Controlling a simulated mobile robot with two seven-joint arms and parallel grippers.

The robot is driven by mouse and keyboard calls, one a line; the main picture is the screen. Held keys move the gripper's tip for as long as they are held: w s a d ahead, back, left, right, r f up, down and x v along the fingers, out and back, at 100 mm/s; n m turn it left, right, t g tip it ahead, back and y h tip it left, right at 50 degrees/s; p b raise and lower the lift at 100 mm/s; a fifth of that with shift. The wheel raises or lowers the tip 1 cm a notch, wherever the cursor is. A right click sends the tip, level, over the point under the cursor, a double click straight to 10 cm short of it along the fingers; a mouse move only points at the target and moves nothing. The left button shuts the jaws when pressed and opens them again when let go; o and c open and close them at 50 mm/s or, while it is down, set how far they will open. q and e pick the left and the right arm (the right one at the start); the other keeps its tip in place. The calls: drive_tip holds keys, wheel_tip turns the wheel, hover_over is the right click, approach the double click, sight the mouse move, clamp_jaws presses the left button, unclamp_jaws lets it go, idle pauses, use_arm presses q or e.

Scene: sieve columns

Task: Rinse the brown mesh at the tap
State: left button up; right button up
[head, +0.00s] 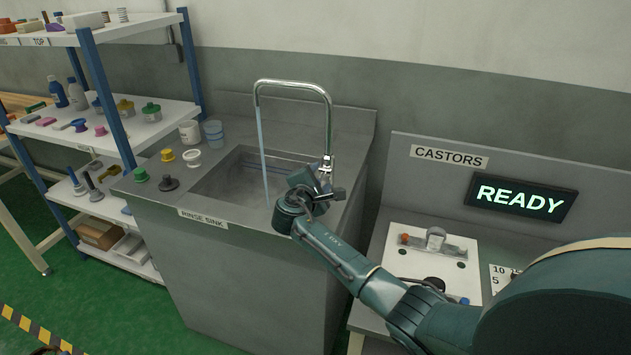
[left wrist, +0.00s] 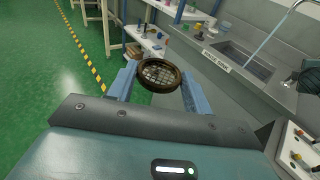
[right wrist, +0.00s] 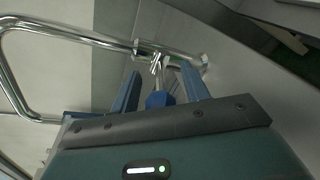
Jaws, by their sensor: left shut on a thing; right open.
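The brown mesh (left wrist: 158,74) is a round brown ring with a pale grid, held between the fingers of my left gripper (left wrist: 159,84). In the left wrist view it is out over the floor, left of the sink. The tap (head: 328,118) is a chrome arch at the back right of the sink (head: 232,205). A thin blue stream of water (head: 262,145) falls from its spout into the basin. My right gripper (head: 325,180) is open at the tap's base. In the right wrist view a blue part (right wrist: 157,99) of the tap shows between its fingers; contact is unclear.
Green, black, yellow and white round pieces (head: 168,183) and pale cups (head: 213,133) stand on the counter left of the basin. A loaded shelf rack (head: 150,115) stands further left. A castors bench (head: 385,290) with a READY display (head: 521,196) is on the right.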

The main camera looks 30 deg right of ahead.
drive_tip(key=v, duration=1.2)
